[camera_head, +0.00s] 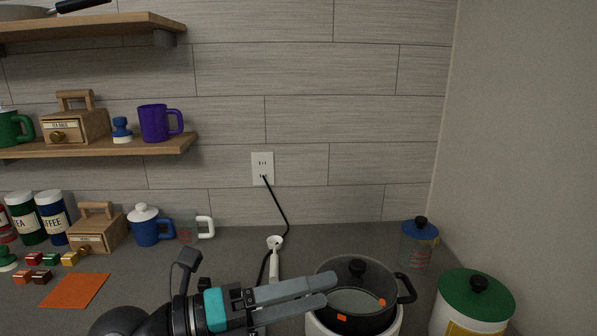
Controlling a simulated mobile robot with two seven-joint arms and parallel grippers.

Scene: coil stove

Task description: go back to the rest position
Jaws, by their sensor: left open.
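My left gripper (331,292) comes in from the bottom left of the head view. Its two grey fingers point right, apart from each other, with nothing seen between them. The fingertips overlap the left side of a dark pot (383,318) in the picture; I cannot tell whether they touch it. My right gripper is not in view.
A black cord (283,213) runs from the wall outlet (262,168) to the counter. A green-lidded canister (476,297) and a blue-lidded jar (419,243) stand right of the pot. Mugs, tins and a wooden box (96,232) stand at the left, under a shelf (100,148). An orange mat (76,290) lies there.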

